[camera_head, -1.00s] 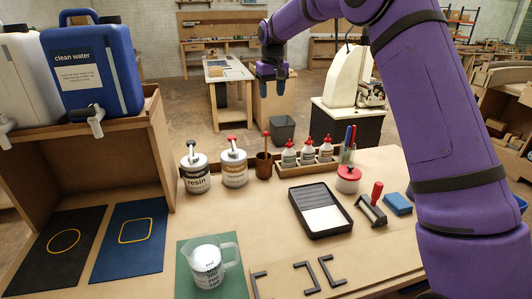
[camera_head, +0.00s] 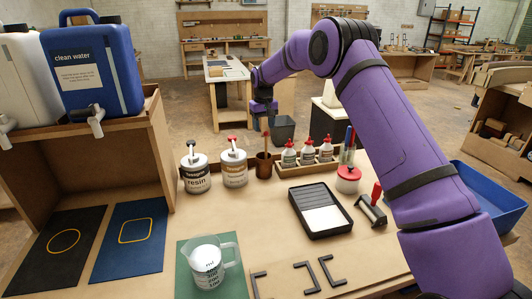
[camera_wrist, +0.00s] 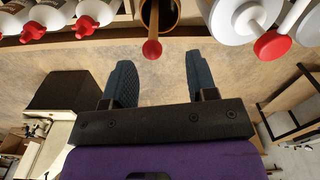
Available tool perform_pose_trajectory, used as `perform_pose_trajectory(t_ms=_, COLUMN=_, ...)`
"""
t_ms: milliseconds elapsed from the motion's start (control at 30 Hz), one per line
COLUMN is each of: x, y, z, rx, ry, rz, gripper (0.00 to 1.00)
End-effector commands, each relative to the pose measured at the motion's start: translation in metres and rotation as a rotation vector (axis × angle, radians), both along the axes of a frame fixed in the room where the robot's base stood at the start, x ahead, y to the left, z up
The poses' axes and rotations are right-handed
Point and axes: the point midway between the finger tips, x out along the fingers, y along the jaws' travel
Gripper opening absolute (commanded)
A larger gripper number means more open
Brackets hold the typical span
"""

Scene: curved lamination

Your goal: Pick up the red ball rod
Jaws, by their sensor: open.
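The red ball rod (camera_head: 267,142) stands upright in a brown cup (camera_head: 263,166) at the back of the table, beside the two cans. In the wrist view its red ball (camera_wrist: 152,49) shows at the top middle, with the cup (camera_wrist: 168,12) behind it. My gripper (camera_wrist: 160,75) is open and empty, its two dark fingers apart, with the ball just beyond and between the fingertips. In the head view my gripper (camera_head: 263,108) hangs behind and above the rod, small and partly hard to make out.
A resin can (camera_head: 195,174) and a second can (camera_head: 234,169) stand left of the cup. Several red-capped bottles (camera_head: 307,152) in a wooden rack stand right. A black tray (camera_head: 320,211) lies in front. Bare table lies before the cans.

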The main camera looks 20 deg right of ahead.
Motion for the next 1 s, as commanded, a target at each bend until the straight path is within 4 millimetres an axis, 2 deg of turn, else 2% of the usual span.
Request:
perform_pose_trajectory(t_ms=167, x=-0.002, y=-0.004, z=-0.013, rx=0.0, ry=0.003, rz=0.0, gripper=0.53)
perform_pose_trajectory(t_ms=400, x=-0.004, y=-0.008, z=-0.046, rx=0.0, ry=0.003, rz=0.0, gripper=0.53)
perform_pose_trajectory(t_ms=667, x=-0.003, y=-0.008, z=-0.051, rx=0.0, ry=-0.001, rz=0.0, gripper=0.53)
perform_pose_trajectory(t_ms=700, x=-0.003, y=-0.008, z=-0.051, rx=0.0, ry=0.0, rz=0.0, gripper=0.5)
perform_pose_trajectory(t_ms=900, x=-0.003, y=-0.008, z=-0.051, rx=0.0, ry=0.0, rz=0.0, gripper=0.04)
perform_pose_trajectory(t_ms=933, x=-0.003, y=-0.008, z=-0.051, rx=0.0, ry=0.0, rz=0.0, gripper=0.0)
perform_pose_trajectory(t_ms=1000, x=-0.003, y=-0.008, z=-0.051, rx=0.0, ry=0.0, rz=0.0, gripper=0.0)
